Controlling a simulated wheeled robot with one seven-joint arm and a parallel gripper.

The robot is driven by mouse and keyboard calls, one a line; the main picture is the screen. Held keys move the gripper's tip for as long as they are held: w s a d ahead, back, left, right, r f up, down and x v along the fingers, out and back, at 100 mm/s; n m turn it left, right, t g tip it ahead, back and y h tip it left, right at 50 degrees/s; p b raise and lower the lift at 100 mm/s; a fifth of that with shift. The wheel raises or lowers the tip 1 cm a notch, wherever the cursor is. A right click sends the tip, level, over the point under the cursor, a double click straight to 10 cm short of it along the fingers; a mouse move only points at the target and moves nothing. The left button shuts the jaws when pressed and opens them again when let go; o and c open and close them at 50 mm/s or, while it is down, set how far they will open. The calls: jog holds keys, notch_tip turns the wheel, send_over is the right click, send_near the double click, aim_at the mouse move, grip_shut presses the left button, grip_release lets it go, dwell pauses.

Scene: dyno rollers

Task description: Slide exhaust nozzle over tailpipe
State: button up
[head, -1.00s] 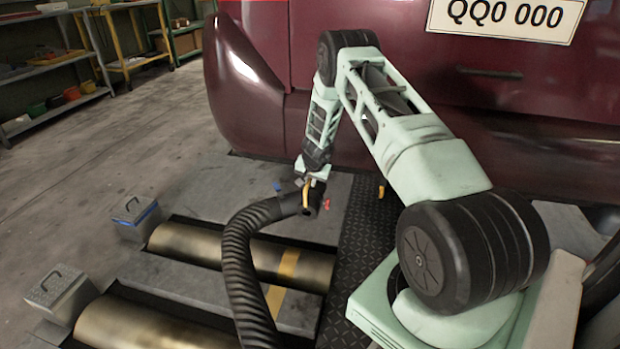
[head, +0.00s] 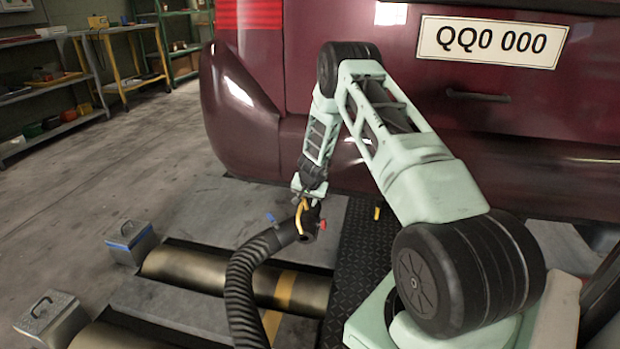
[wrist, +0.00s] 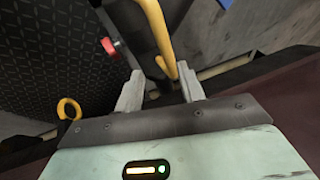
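The exhaust nozzle (head: 309,222) is the dark end piece of a black ribbed hose (head: 243,285). It has a yellow handle (head: 301,218), and red and blue knobs stick out at its sides. My gripper (head: 308,196) is right above it, pointing down. In the wrist view the two fingers of my gripper (wrist: 160,82) stand apart. The yellow handle (wrist: 158,35) reaches between them, with a visible gap, and the red knob (wrist: 110,47) lies to the left. The dark red car's bumper (head: 400,165) is behind. I cannot make out the tailpipe.
A yellow ring (wrist: 68,108) shows in the wrist view. Brass rollers (head: 220,277) are set in the floor, with two grey boxes with handles (head: 130,243) at their left. A black tread plate (head: 350,260) lies right of the nozzle. Shelves stand at the far left.

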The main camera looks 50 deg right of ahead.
jog(key=p+v, duration=0.4)
jog(key=v, duration=1)
jog(key=shift+r, duration=0.25)
